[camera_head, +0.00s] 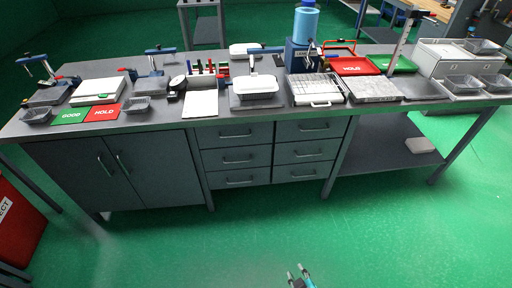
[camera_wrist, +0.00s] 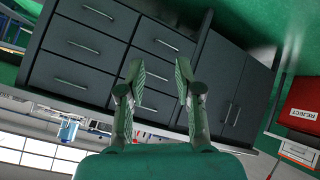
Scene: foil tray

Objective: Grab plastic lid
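A white-rimmed rectangular tray (camera_head: 256,84) sits on a dark grey plate near the middle of the workbench. A flat pale rectangular piece (camera_head: 244,49) lies behind it near the back edge; it looks like a lid, but it is too small to be sure. My gripper (camera_head: 298,272) is low in front of the bench, at the bottom of the head view, far from both. In the wrist view my gripper (camera_wrist: 159,77) is open and empty, with drawer fronts behind its fingers. No lid can be made out in the wrist view.
The workbench (camera_head: 165,118) is crowded: a green GOOD mat (camera_head: 70,117), a red HOLD mat (camera_head: 103,114), a wire rack (camera_head: 315,88), a blue dispenser (camera_head: 305,25) and a post (camera_head: 401,40). A red REJECT bin (camera_head: 15,225) stands at left. The green floor in front is clear.

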